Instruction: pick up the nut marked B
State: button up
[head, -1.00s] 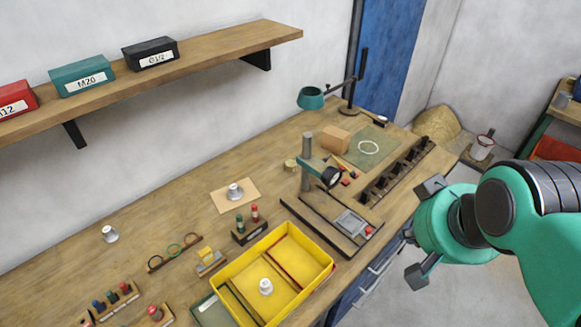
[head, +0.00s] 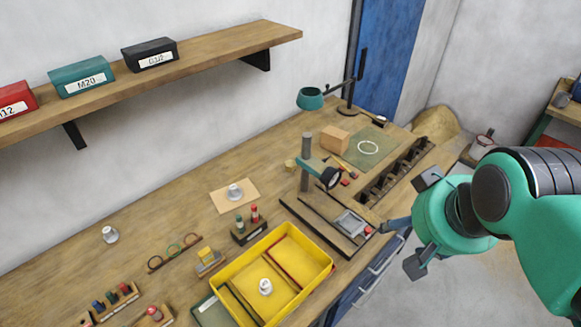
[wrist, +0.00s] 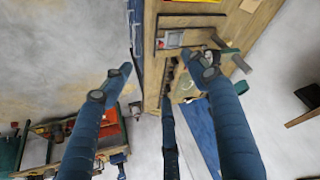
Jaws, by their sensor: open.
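Three small pale metal pieces that look like nuts show in the head view, and no letter B can be read on any of them. One piece (head: 110,235) stands on the bare bench at the left. Another piece (head: 234,191) sits on a light square pad (head: 221,204). The third piece (head: 266,287) is inside the yellow tray (head: 321,274). My gripper (head: 403,245) is off the front edge of the bench at the right, well apart from all three. In the wrist view my gripper (wrist: 158,64) has its fingers spread with nothing between them.
A small drill stand (head: 307,165) rises from the bench between my gripper and the pad. A lamp (head: 311,98), a wooden block (head: 335,138) and a dark slotted rack (head: 397,170) stand farther back. A shelf with boxes (head: 81,76) hangs above. Bare bench surrounds the left piece.

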jog(key=w+a+r+g+p, duration=0.15)
jog(key=w+r, duration=0.35)
jog(key=w, duration=0.5)
jog(key=n+g+p, duration=0.4)
jog(key=p, duration=0.8)
send_over(291, 163)
notch_tip(291, 163, down, 27)
jog(key=shift+d+r, duration=0.1)
jog(key=shift+r, duration=0.05)
jog(key=shift+s, duration=0.1)
jog(key=shift+f, duration=4.3)
